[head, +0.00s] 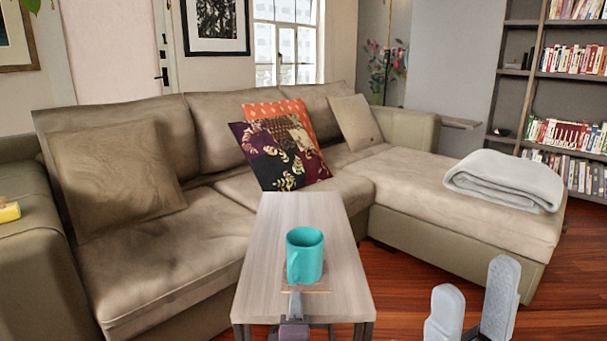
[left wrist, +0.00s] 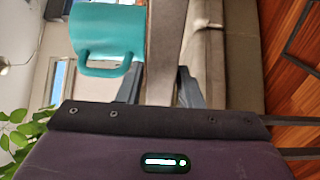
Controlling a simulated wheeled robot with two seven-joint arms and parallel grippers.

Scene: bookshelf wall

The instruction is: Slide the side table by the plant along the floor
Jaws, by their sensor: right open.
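The side table (head: 258,262) has a pale wooden top and dark legs and stands in front of the sofa. A teal mug (head: 305,256) stands upright on its near part, and also shows in the left wrist view (left wrist: 108,35). My left gripper (head: 294,304) is at the table's near edge, one finger above the top. In the left wrist view its fingers (left wrist: 162,88) lie on both faces of the tabletop (left wrist: 166,50), which fills the gap; the gripper looks shut on it. My right gripper (head: 472,308) is open and empty, right of the table.
A beige corner sofa (head: 225,197) runs behind and left of the table, its chaise (head: 465,225) to the right with a folded blanket (head: 505,180). Bare wood floor (head: 410,285) lies right of the table. Green plant leaves (left wrist: 22,130) show in the left wrist view.

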